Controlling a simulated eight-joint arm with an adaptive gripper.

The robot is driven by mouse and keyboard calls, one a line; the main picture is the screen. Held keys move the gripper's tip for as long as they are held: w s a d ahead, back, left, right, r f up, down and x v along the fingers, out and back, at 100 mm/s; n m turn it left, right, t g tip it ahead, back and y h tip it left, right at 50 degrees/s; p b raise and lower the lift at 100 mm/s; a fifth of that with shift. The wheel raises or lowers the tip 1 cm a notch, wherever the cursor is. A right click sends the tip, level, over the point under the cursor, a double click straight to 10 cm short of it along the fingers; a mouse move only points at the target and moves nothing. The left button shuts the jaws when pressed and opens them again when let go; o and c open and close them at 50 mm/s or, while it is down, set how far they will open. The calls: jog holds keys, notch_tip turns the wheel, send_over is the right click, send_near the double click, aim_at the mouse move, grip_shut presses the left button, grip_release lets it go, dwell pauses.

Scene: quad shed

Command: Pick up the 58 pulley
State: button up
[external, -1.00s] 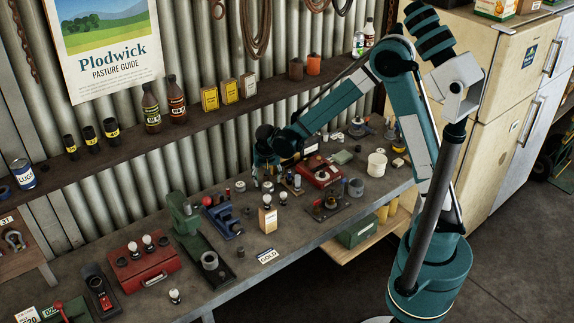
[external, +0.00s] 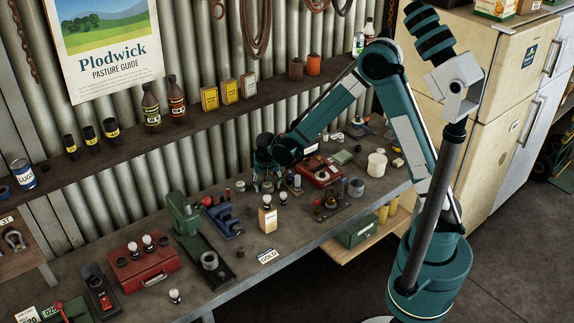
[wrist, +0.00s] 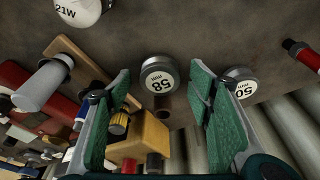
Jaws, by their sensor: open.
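The 58 pulley (wrist: 158,75) is a grey metal cylinder with a white label reading 58. In the wrist view it stands on the bench top, just ahead of and between my open fingers. My gripper (wrist: 160,98) is open and empty, with green pads on both sides. A similar pulley labelled 50 (wrist: 240,84) sits to the right, partly behind the right finger. In the external view my gripper (external: 268,178) is low over the back of the bench, and I cannot make out the 58 pulley there.
In the wrist view, a yellow-tan block (wrist: 146,138) is close beside the left finger. A white bulb marked 21W (wrist: 80,10) is at upper left. A red-tipped item (wrist: 300,53) lies right. In the external view, a red box (external: 320,172) stands right of my gripper.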

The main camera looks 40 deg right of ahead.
jog(key=shift+d+f, duration=0.1)
jog(key=shift+f, duration=0.25)
dwell(0.3)
jog(key=c, duration=1)
